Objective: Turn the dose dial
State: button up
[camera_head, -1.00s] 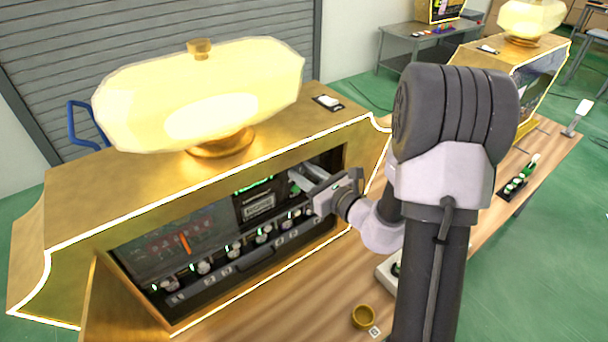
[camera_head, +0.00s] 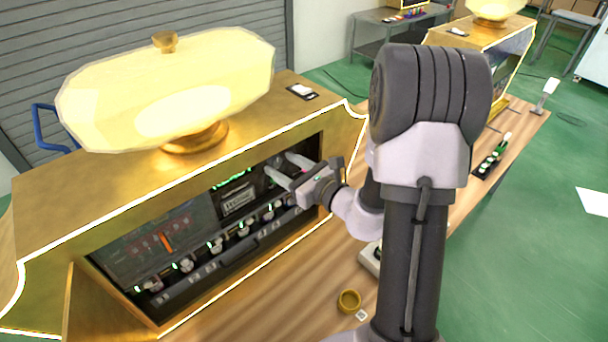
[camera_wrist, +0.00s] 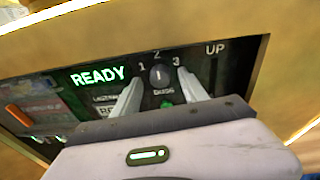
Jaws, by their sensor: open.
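The dose dial (camera_wrist: 162,76) is a small dark round knob with a pale pointer mark, on the black panel of the gold machine. The numbers 1, 2 and 3 arc over it, and its pointer looks close to the 2. My gripper (camera_wrist: 160,79) is open, with one pale finger on each side of the dial. I cannot tell whether either finger touches it. In the head view my gripper (camera_head: 279,163) reaches into the right part of the machine's recess, and the dial cannot be made out there.
A green READY display (camera_wrist: 98,76) is left of the dial. A slot marked UP (camera_wrist: 214,72) is to the right. The gold frame (camera_head: 200,292) edges the recess, with several nozzles along its lower part. A gold cup (camera_head: 348,301) stands on the wooden counter.

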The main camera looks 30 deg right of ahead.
jog(key=p+v, duration=0.9)
jog(key=v, duration=0.7)
jog(key=shift+s, duration=0.15)
jog(key=shift+d, duration=0.1)
